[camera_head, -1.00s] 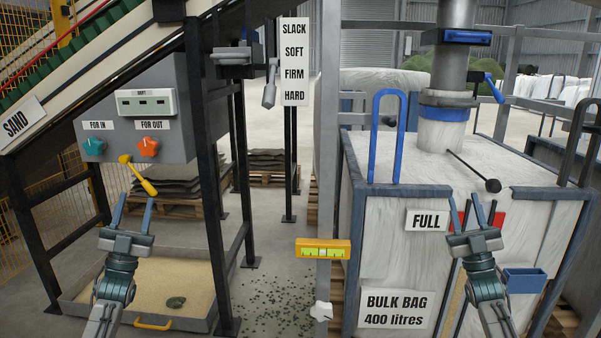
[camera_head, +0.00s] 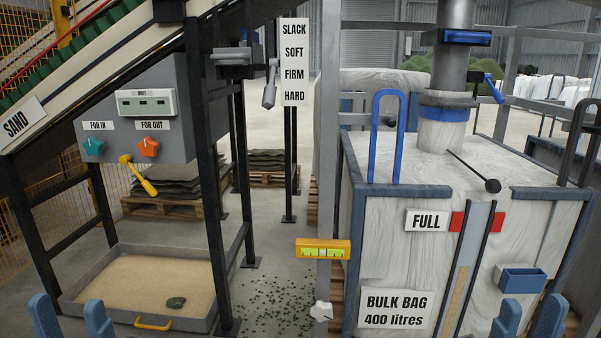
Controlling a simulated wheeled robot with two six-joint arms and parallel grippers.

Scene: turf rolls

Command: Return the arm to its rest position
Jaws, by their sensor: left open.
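My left gripper (camera_head: 69,304) shows at the bottom left as two blue fingers standing apart, with nothing between them. It is in front of the sand tray (camera_head: 85,310), low in the picture. My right gripper (camera_head: 534,303) shows at the bottom right, its two blue fingers also apart and empty. It is in front of the lower right part of the bulk bag frame. Both wrists and the rest of both arms are below the picture's edge.
The bulk bag (camera_head: 385,235) fills the right, with a FULL sign (camera_head: 427,220) and a small blue bin (camera_head: 521,280). A grey control box (camera_head: 185,100) with a yellow lever (camera_head: 139,176) hangs at left. A yellow level (camera_head: 323,250) sits on the middle post.

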